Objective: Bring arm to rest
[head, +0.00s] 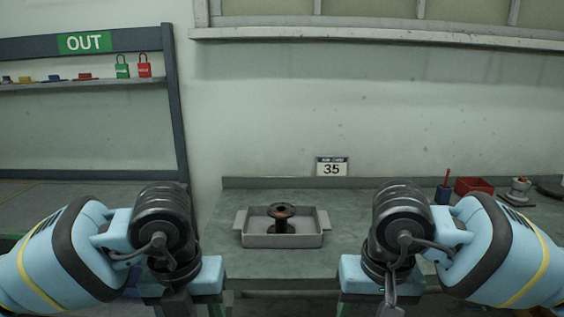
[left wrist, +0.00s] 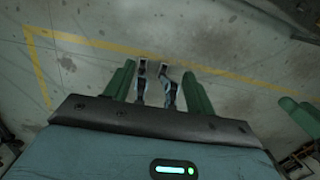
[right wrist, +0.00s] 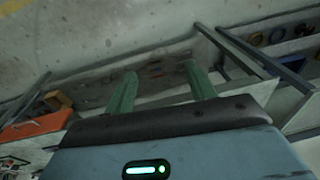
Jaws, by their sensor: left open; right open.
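Both of my arms are bent at the front of the head view, apart from each other. My left gripper (head: 183,304) points down at the lower edge, partly cut off. In the left wrist view its green fingers (left wrist: 162,80) stand apart, open. Two slim grey-and-black pieces show between them; I cannot tell what they are or whether they are held. My right gripper (right wrist: 160,78) has its fingers apart with nothing seen between them. A dark, rusty valve part (head: 283,217) stands upright in a grey tray (head: 262,240) on the bench, between my arms and touched by neither.
The workbench (head: 240,203) lies ahead, with a "35" sign (head: 332,167) behind it. A red bin (head: 474,187) and small parts (head: 520,188) stand at right. At left, an "OUT" rack (head: 85,43) holds a green padlock (head: 122,67) and a red padlock (head: 144,66).

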